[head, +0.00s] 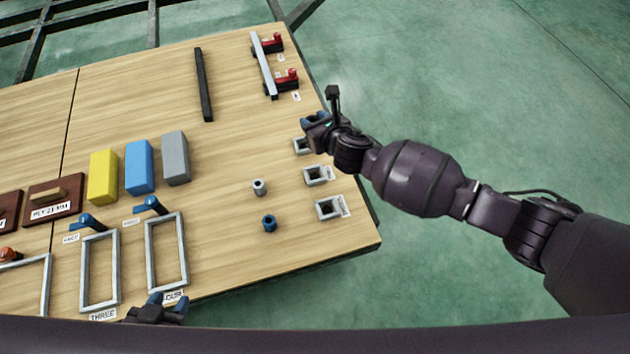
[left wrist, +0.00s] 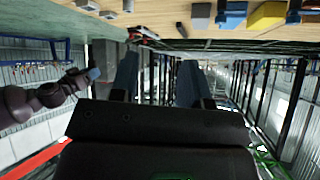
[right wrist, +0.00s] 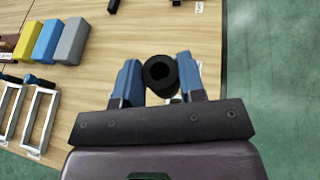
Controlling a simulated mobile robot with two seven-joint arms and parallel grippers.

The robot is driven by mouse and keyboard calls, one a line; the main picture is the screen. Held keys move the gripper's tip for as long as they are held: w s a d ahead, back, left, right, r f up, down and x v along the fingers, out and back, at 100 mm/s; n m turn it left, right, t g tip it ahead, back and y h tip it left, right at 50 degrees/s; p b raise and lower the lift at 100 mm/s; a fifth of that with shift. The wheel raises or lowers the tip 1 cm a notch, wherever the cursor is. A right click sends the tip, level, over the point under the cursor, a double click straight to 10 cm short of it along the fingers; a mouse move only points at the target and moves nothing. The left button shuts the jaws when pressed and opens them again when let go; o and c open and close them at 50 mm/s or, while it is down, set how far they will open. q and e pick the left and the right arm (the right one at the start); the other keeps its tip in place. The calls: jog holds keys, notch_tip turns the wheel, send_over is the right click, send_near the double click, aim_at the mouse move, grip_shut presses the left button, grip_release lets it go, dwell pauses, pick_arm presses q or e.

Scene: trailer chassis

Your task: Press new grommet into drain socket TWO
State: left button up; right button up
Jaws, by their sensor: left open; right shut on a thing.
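My right gripper (head: 313,119) is beside the board's right edge, over or close to the farthest of three square grey sockets (head: 302,146). In the right wrist view it is shut on a black ring-shaped grommet (right wrist: 160,73) with a round hole, held between blue fingertips. The middle socket (head: 317,175) and the nearest socket (head: 329,208) stand clear of it; their labels are too small to read. My left gripper (head: 157,308) is at the board's front edge, and its two blue fingers are apart and empty in the left wrist view (left wrist: 157,80).
A grey hollow cylinder (head: 259,187) and a dark blue one (head: 269,223) stand left of the sockets. Yellow (head: 103,177), blue (head: 139,167) and grey blocks (head: 176,158), rectangular frames (head: 166,252) and a dark bar (head: 204,85) lie farther left. Bare wood lies between.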

jog(key=shift+s+d+f, duration=0.1)
jog(key=shift+s+f, duration=0.05)
jog(key=shift+f, duration=0.35)
notch_tip(320, 180, down, 2)
jog(key=shift+s+d+f+b, duration=0.1)
jog(key=shift+f+b, duration=0.05)
jog(key=shift+b, duration=0.35)
notch_tip(320, 180, down, 14)
jog(key=b, duration=0.6)
jog(key=shift+r+b, duration=0.25)
jog(key=shift+b, duration=0.15)
jog(key=shift+f, duration=0.2)
notch_tip(320, 180, down, 4)
jog(key=b, duration=0.2)
jog(key=shift+f+b, duration=0.1)
jog(key=shift+b, duration=0.25)
jog(key=shift+f, duration=0.1)
pick_arm(q)
jog(key=w+f, duration=0.1)
jog(key=w+d+f+m+t, duration=0.1)
jog(key=f, duration=0.1)
jog(key=shift+t+h, duration=0.3)
pick_arm(e)
jog(key=shift+w+r, duration=0.2)
jog(key=shift+r, duration=0.05)
